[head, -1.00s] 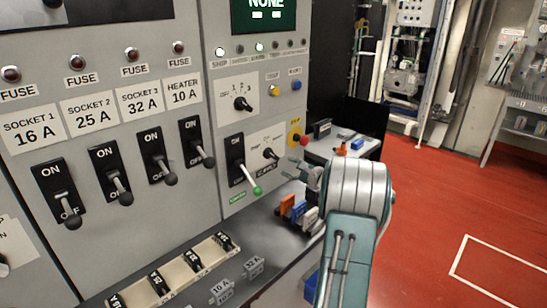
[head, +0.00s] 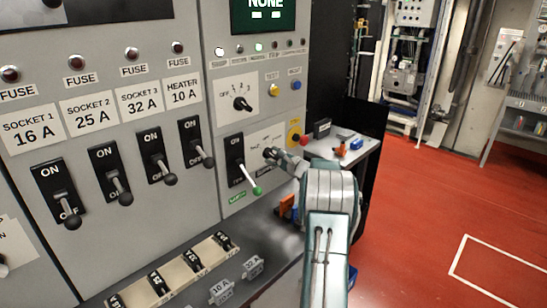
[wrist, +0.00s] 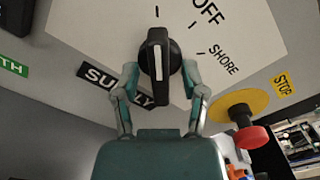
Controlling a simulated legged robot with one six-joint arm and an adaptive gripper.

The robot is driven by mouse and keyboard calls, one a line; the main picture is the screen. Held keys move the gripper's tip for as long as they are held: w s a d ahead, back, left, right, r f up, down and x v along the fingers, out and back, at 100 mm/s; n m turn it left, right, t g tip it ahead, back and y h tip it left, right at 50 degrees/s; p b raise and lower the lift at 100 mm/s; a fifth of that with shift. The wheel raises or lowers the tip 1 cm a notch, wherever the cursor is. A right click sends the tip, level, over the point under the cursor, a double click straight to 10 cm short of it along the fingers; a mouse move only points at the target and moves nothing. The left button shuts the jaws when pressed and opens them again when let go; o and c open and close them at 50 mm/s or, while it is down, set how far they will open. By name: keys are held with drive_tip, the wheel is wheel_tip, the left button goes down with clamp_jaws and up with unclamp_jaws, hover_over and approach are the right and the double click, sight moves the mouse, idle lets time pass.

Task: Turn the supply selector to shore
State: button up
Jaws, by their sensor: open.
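The supply selector (wrist: 158,55) is a black knob with a white line, on a white plate in the wrist view. Its line runs up the picture toward a tick left of the OFF mark. The SHORE label (wrist: 223,61) is to the right of the knob. My gripper (wrist: 160,74) is open, with one finger on each side of the knob; I cannot tell whether they touch it. In the head view my gripper (head: 283,158) is at the selector and partly hides its plate. The SUPPLY label (wrist: 117,86) is partly hidden by a finger.
A red stop button (wrist: 250,138) on a yellow base is close to the right of my gripper. A bench (head: 272,232) with loose parts is below. The red floor is open at right.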

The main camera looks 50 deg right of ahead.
clamp_jaws()
drive_tip(key=shift+m, duration=0.3)
drive_tip(key=m, duration=0.3)
drive_tip(key=shift+a+m, duration=0.1)
drive_tip(key=shift+m, duration=0.2)
drive_tip(key=m, duration=0.9)
drive_tip(key=shift+r, duration=0.1)
drive_tip(key=m, duration=0.4)
drive_tip(key=shift+a+r+m, duration=0.1)
drive_tip(key=shift+m, duration=0.2)
idle(0.3)
